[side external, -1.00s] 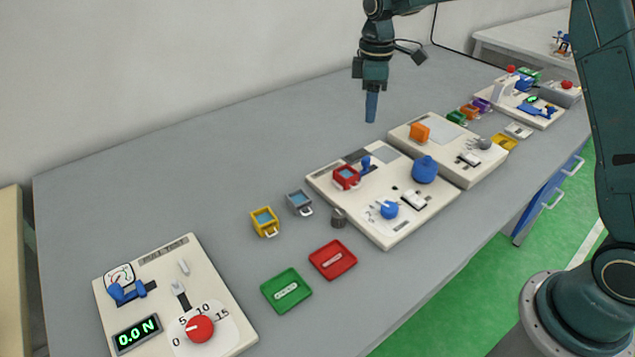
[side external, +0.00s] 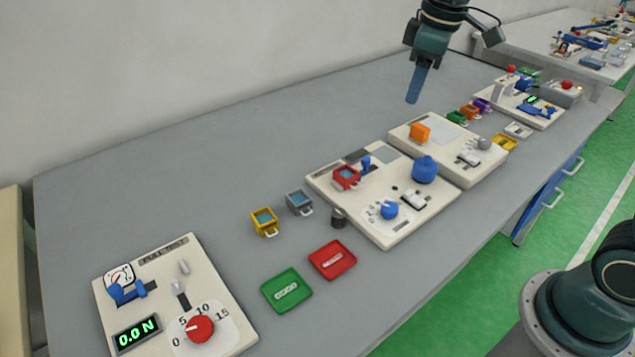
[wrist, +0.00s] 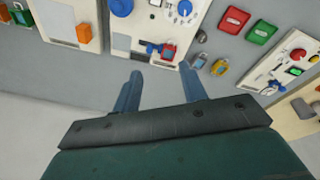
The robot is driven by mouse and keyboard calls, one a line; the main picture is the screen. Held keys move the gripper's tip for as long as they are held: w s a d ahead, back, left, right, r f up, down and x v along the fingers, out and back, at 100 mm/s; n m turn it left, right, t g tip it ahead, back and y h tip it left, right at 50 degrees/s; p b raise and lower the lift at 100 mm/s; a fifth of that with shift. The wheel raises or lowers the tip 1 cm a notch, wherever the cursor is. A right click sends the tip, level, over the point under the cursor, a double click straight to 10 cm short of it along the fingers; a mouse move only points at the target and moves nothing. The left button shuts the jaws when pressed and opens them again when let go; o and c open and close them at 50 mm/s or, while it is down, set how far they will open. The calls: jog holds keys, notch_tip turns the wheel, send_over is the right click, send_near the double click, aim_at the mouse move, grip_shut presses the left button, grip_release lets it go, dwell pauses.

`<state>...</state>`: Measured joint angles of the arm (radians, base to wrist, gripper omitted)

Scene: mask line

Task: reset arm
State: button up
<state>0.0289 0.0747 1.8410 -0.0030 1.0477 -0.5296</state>
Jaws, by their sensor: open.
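My gripper (side external: 416,88) is raised above the back of the grey table, behind the station that carries the orange block. Its blue fingers also show in the wrist view (wrist: 160,92), spread apart with nothing between them. In the side view the fingers overlap each other, so the gap is hidden there. The fingers touch none of the objects on the table.
Below are a station with an orange block (side external: 420,132) and one with a red cup (side external: 346,177) and blue knob (side external: 389,209). Yellow (side external: 265,221) and grey (side external: 299,201) cups, red (side external: 333,259) and green (side external: 287,290) trays and a pull tester (side external: 243,335) stand nearer. The table's back left is clear.

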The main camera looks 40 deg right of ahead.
jog(key=s+a+m+t, duration=0.1)
jog(key=s+m+t, duration=0.2)
jog(key=s, duration=1.8)
jog(key=m, duration=0.2)
jog(key=shift+s+f+m+t, duration=0.2)
jog(key=shift+s+m+t, duration=0.1)
jog(key=shift+s+m, duration=0.1)
